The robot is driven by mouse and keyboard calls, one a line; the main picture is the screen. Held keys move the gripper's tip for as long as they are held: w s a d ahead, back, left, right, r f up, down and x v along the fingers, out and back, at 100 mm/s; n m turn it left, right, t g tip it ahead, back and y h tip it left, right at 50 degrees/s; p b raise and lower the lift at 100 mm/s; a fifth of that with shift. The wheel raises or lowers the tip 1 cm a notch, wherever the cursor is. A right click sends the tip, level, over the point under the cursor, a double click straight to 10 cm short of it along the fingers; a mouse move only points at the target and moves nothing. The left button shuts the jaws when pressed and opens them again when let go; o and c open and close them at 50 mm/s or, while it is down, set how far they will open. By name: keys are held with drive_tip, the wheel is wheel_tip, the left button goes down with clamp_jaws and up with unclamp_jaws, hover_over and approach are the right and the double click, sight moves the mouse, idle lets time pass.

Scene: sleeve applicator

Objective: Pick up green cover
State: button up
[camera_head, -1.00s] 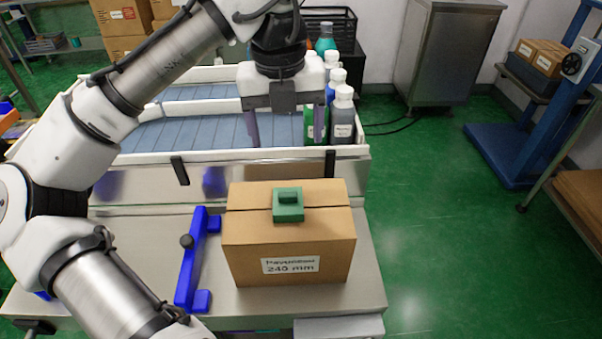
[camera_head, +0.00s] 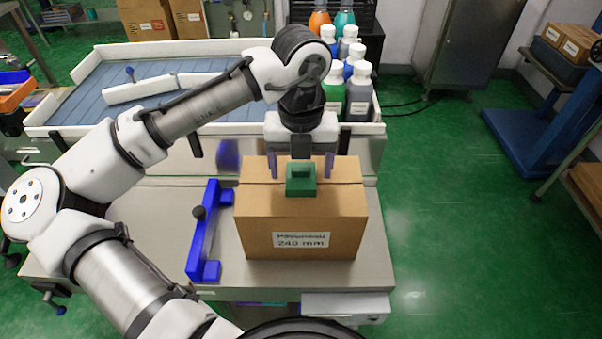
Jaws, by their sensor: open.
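The green cover (camera_head: 301,189) is a small block with a raised handle-like top. It sits on top of a brown cardboard box (camera_head: 262,222) labelled "240 mm". My gripper (camera_head: 301,172) is open and points down, with one purple-grey finger on each side of the cover. The fingertips are at about the height of the cover in the picture, apart from it and seemingly just behind it. How far behind cannot be told exactly.
The box stands on a steel table (camera_head: 210,165). A blue bracket with a dark knob (camera_head: 205,232) stands left of it. Behind is a white-rimmed tray (camera_head: 80,127) with a blue slatted bed. Several bottles (camera_head: 358,92) stand at its right end. Green floor is free on the right.

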drive_tip(key=shift+f, duration=0.6)
drive_tip(key=c, duration=1.1)
drive_tip(key=shift+o, duration=0.2)
drive_tip(key=shift+r, duration=0.15)
